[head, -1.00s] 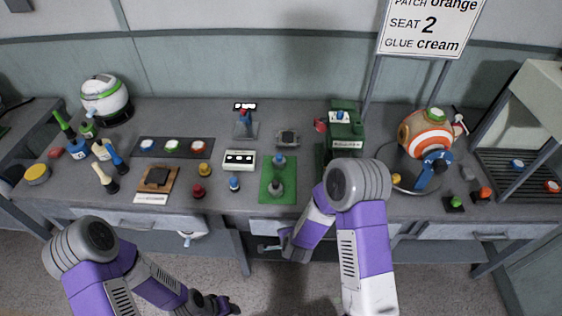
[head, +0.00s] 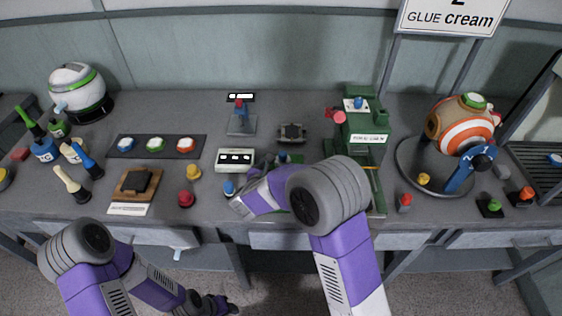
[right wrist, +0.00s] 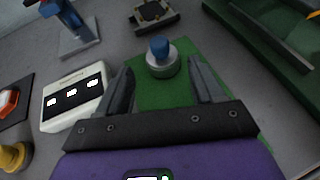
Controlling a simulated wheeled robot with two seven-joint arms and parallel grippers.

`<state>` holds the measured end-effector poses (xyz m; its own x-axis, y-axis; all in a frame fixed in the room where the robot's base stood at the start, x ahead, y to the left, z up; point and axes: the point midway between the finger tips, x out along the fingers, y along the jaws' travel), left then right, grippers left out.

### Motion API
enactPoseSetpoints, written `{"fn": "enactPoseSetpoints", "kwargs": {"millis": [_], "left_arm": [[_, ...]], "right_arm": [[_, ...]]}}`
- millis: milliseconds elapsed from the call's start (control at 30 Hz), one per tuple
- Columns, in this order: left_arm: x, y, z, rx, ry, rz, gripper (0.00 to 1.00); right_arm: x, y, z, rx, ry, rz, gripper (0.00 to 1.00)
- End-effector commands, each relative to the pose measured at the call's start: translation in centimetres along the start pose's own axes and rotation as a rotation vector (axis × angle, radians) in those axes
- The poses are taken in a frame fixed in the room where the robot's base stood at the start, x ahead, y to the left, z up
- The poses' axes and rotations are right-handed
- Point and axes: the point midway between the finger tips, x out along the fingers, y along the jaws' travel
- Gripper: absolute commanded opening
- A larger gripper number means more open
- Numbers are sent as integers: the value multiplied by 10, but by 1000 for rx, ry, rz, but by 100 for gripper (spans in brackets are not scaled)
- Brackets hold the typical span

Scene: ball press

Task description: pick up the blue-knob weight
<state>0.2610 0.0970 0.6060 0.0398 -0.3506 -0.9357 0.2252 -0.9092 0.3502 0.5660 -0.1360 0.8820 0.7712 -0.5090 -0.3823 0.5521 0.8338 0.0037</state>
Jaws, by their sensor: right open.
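The blue-knob weight (right wrist: 162,60), a grey metal cylinder with a blue knob on top, stands upright on the green mat (right wrist: 185,48) in the right wrist view. My right gripper (right wrist: 162,70) is open, its two fingers pointing toward the weight, one to each side of it; I see no contact. In the head view my right wrist and arm cover most of the mat, and only a bit of blue shows there. My left gripper (head: 216,304) hangs low in front of the bench, small and dark, its jaws unclear.
A white box with a dark display (head: 235,160) lies left of the mat. A small dark grey device (head: 291,132) lies behind it. A green press (head: 362,130) stands close on the right. Blue (head: 229,188), red (head: 187,199) and yellow (head: 194,172) knobbed pieces stand to the left.

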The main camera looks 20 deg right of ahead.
Motion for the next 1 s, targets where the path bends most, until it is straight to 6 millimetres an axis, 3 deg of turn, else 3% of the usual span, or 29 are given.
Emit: {"fn": "enactPoseSetpoints", "kwargs": {"millis": [200, 467, 700, 1000], "left_arm": [[5, -2, 0, 0, 0, 0, 43], [8, -3, 0, 0, 0, 0, 43], [14, -5, -1, 0, 0, 0, 43], [14, -5, -1, 0, 0, 0, 43]], "right_arm": [[40, 0, 0, -3, 0, -2, 67], [62, 0, 0, -4, 1, 0, 67], [97, 0, 3, -5, 0, -2, 67], [109, 1, 5, -5, 1, 1, 67]]}}
